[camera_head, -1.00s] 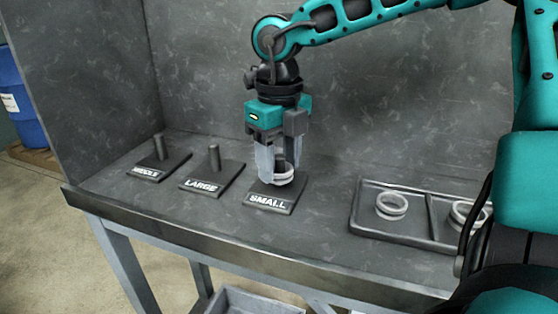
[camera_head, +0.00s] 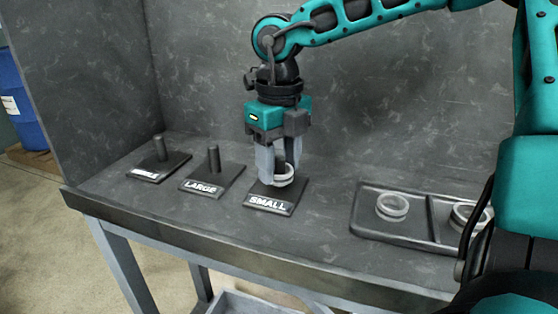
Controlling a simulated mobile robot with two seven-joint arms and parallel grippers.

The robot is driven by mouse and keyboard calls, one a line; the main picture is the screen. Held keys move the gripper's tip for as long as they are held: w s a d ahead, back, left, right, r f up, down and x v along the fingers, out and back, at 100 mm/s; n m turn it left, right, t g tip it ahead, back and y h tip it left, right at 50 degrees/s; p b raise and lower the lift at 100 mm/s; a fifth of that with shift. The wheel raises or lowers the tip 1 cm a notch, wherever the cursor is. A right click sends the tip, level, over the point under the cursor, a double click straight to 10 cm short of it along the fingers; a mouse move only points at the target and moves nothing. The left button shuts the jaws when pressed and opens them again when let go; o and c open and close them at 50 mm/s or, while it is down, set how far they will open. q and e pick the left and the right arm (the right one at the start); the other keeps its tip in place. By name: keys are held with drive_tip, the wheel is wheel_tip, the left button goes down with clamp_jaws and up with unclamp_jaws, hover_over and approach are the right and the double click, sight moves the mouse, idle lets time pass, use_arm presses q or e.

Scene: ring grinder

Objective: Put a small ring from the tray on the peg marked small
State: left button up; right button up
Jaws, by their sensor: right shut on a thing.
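My right gripper (camera_head: 277,172) points down over the base marked SMALL (camera_head: 270,203). It is shut on a small pale ring (camera_head: 283,177), held low over that base. The peg of this base is hidden by the fingers and ring, so I cannot tell whether the ring is around it. The dark tray (camera_head: 415,238) lies to the right, with a pale ring (camera_head: 391,207) in its left compartment and more than one ring (camera_head: 466,215) in its right compartment, partly covered by my arm. My left gripper is not in view.
The base marked LARGE (camera_head: 203,188) with its bare peg (camera_head: 213,159) stands left of the SMALL base. Another base with a bare peg (camera_head: 160,147) stands farther left. Grey walls close the table at the back and left. A blue barrel (camera_head: 20,107) stands outside.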

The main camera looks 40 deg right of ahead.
use_arm(q)
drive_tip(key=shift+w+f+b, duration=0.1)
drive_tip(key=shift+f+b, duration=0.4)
drive_tip(key=shift+b, duration=0.05)
use_arm(e)
drive_tip(key=shift+f, duration=0.6)
drive_tip(key=o, duration=0.8)
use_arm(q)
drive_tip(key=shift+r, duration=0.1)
use_arm(e)
drive_tip(key=shift+r, duration=0.1)
drive_tip(key=shift+r+p, duration=2.5)
drive_tip(key=shift+r, duration=1.15)
drive_tip(key=shift+r+p, duration=0.9)
drive_tip(key=shift+r, duration=0.45)
drive_tip(key=shift+r+p, duration=0.3)
drive_tip(key=shift+r, duration=0.15)
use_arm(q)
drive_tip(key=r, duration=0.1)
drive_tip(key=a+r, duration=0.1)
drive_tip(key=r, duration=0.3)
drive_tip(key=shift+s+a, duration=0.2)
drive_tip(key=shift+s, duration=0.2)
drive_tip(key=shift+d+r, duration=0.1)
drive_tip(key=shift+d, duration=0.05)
